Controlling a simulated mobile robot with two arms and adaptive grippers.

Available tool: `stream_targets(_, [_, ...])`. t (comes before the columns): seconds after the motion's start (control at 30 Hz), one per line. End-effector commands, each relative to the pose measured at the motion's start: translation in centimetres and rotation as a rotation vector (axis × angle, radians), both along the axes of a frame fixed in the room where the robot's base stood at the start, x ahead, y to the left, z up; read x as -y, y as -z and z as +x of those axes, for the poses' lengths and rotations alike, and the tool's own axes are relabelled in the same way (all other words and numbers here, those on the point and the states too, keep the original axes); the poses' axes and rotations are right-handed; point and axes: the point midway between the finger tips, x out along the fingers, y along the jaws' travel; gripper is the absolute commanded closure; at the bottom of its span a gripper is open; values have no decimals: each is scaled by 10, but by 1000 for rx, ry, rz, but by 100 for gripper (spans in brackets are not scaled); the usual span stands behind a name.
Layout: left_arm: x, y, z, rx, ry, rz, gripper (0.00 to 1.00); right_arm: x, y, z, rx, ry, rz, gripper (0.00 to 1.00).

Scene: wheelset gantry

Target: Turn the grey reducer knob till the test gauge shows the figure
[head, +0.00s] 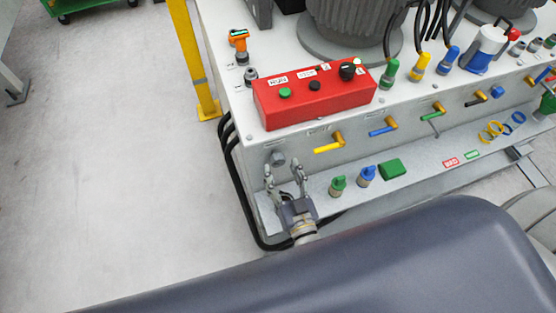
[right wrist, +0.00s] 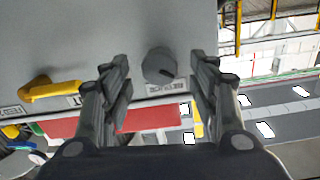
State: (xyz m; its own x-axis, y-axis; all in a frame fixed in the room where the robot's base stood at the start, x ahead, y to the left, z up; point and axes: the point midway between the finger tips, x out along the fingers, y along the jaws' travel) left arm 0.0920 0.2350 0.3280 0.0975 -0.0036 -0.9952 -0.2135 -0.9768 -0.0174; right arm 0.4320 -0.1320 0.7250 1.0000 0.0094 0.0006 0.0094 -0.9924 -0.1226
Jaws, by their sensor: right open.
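The grey reducer knob (head: 278,158) sits at the left end of the sloping front panel of the bench. In the right wrist view the knob (right wrist: 158,66) is round, with a dark mark on its rim, and lies between the two fingers. My right gripper (head: 283,174) is open, its fingers spread in front of the knob. The fingers appear apart from it on both sides. I cannot make out a test gauge or any figure in either view. My left gripper is out of view.
A red control box (head: 314,97) stands on the bench top above the knob. A yellow lever (head: 328,149) is to the knob's right. Green (head: 338,186) and blue (head: 367,176) plugs stand on the lower ledge. Black hoses (head: 240,190) hang at the left end.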

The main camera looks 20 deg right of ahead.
Motion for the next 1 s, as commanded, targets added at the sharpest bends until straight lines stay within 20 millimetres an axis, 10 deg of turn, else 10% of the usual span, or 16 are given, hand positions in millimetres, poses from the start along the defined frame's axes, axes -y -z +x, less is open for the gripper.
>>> stream_targets(0.6, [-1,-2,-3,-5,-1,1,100,0,0,37,-1,0,1,45])
stream_targets(0.8, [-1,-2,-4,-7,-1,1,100,0,0,37,-1,0,1,91])
stream_targets(1.0, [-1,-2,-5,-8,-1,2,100,0,0,37,-1,0,3,91])
